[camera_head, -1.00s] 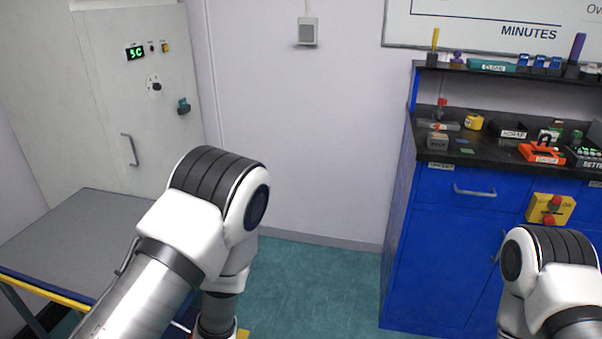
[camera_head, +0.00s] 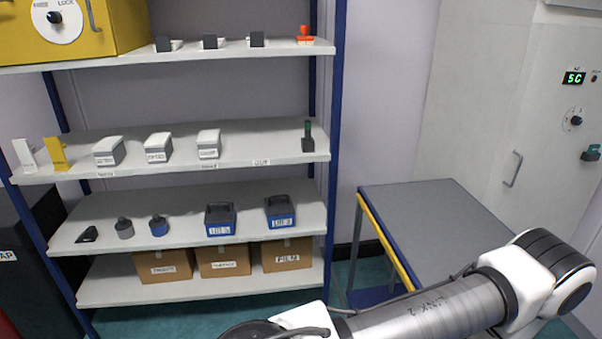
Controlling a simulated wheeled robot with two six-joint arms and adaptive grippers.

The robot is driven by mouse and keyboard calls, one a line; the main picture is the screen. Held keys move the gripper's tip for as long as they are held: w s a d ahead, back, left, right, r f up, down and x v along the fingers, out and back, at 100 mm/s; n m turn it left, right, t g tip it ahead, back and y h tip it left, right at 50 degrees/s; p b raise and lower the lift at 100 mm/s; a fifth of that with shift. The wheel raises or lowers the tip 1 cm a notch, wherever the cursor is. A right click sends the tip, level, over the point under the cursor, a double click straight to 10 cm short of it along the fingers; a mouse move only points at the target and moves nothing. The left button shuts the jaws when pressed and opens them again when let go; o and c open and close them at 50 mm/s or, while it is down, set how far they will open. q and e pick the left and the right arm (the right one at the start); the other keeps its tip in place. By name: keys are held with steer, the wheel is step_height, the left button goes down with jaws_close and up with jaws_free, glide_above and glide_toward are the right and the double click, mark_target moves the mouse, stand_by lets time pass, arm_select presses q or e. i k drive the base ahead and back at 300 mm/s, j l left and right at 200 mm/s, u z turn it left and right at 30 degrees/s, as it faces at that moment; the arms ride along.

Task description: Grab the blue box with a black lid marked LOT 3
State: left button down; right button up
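The left blue box (camera_head: 220,219) and the right blue box (camera_head: 280,212) each carry a white label on the front. The label print is too small to tell for sure which one reads LOT 3. One of my arms crosses the bottom right of the view, well below and in front of the shelf. Neither gripper shows.
The shelf (camera_head: 190,234) also holds dark and blue-grey small items left of the boxes. Cardboard boxes (camera_head: 224,262) sit below, white-lidded boxes (camera_head: 158,148) above. A grey table (camera_head: 440,215) stands right of the shelf, near a pale cabinet (camera_head: 490,110).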

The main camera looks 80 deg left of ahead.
mark_target(280, 213)
steer(key=u, duration=2.8)
